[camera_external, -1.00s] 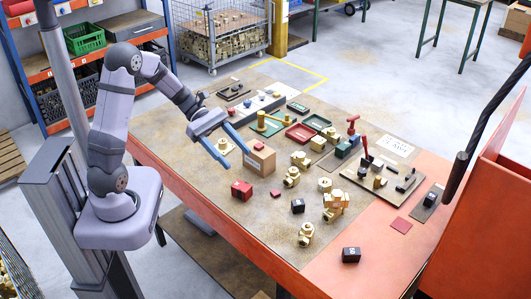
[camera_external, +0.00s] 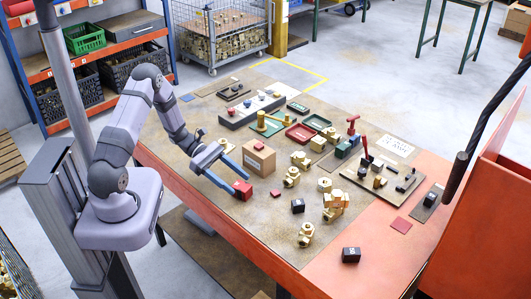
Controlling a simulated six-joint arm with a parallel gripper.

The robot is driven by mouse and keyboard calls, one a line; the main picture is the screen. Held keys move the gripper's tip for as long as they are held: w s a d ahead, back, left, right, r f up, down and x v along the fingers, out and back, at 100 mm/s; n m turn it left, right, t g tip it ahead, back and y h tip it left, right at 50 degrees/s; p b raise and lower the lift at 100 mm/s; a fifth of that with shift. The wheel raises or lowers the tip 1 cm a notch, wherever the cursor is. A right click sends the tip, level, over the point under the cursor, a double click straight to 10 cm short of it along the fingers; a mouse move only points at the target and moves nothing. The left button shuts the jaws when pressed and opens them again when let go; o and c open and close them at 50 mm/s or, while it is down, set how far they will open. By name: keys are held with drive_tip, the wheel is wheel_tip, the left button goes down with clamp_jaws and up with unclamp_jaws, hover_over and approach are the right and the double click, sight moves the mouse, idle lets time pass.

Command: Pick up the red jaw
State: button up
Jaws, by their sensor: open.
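The red jaw (camera_external: 243,190), a small red block, sits on the brown mat near the front left edge of the bench. My gripper (camera_external: 240,185) is open and tilted down, its two blue fingers spread. The fingertips are right by the block in the picture, one at its left and one above its upper right. I cannot tell whether they touch it or are at its height. The block's front and right faces are visible. Nothing is held between the fingers.
A cardboard box (camera_external: 259,160) with a small red piece on top stands just behind the block. Brass fittings (camera_external: 291,177) and a black block (camera_external: 298,206) lie to the right. The mat in front of the block is clear.

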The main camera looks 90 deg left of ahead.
sight(249, 191)
drive_tip(key=shift+p+x, duration=0.45)
drive_tip(key=shift+x, duration=0.7)
drive_tip(key=shift+w+d+p, duration=0.35)
drive_tip(key=shift+p, duration=0.15)
drive_tip(key=p+x, duration=0.1)
drive_tip(key=x, duration=0.2)
drive_tip(key=shift+p, duration=0.3)
drive_tip(key=shift+w+d+f, duration=0.25)
drive_tip(key=shift+w+f, duration=0.1)
drive_tip(key=shift+w, duration=0.05)
drive_tip(key=c, duration=1.4)
drive_tip(key=shift+r, duration=0.2)
drive_tip(key=shift+r+b, duration=1.05)
drive_tip(key=shift+r, duration=3.85)
